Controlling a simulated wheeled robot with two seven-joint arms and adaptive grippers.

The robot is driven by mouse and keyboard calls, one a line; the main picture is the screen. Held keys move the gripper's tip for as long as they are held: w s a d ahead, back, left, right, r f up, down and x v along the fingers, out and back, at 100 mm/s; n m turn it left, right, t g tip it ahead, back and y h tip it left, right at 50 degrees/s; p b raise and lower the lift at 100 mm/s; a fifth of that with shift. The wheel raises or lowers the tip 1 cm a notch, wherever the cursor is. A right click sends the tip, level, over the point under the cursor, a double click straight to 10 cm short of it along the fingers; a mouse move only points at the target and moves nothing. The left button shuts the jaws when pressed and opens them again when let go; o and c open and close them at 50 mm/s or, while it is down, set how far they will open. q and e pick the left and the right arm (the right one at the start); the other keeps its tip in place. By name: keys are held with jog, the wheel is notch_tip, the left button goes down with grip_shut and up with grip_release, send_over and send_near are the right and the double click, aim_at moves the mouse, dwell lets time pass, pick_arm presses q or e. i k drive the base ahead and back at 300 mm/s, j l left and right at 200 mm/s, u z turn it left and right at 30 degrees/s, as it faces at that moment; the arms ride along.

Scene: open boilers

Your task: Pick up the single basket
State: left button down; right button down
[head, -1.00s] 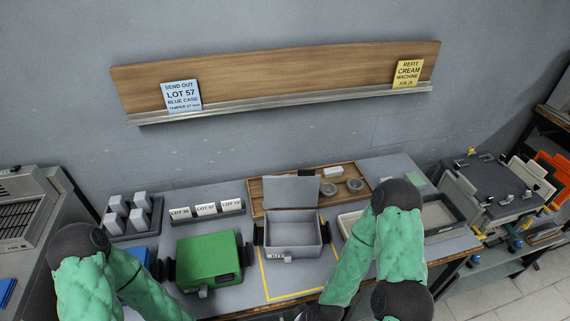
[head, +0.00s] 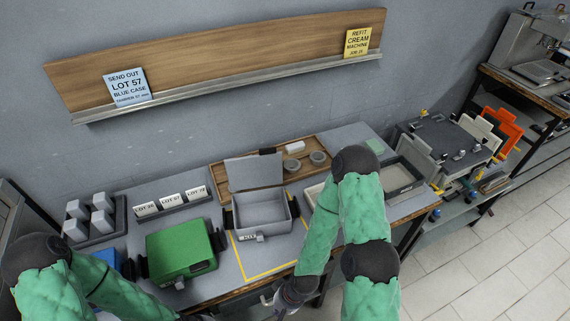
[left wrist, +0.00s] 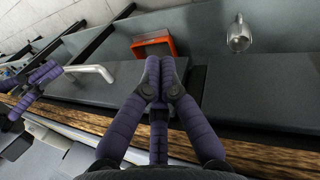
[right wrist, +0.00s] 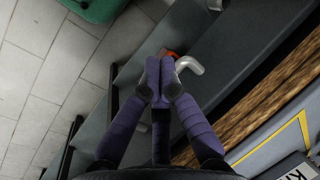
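Two small round grey pieces (head: 291,166) and (head: 318,158) lie on a wooden tray (head: 234,184) at the back of the bench; I cannot tell whether either is the single basket. My right gripper (head: 292,298) is low at the bench's front edge, well in front of the tray. In the right wrist view its fingers (right wrist: 160,78) are together with nothing between them. My left gripper is mostly out of the head view at the bottom. In the left wrist view its fingers (left wrist: 160,75) are together and empty, above a dark grey shelf surface.
An open grey case (head: 262,212) stands inside a yellow outline, beside a green case (head: 180,252). A shallow grey tray (head: 405,193) is at the right end. A bent metal handle (right wrist: 190,65) is beside the right fingertips. Tiled floor (head: 490,255) is clear at right.

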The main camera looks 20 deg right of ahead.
aim_at(291, 165)
jog(key=l, duration=2.15)
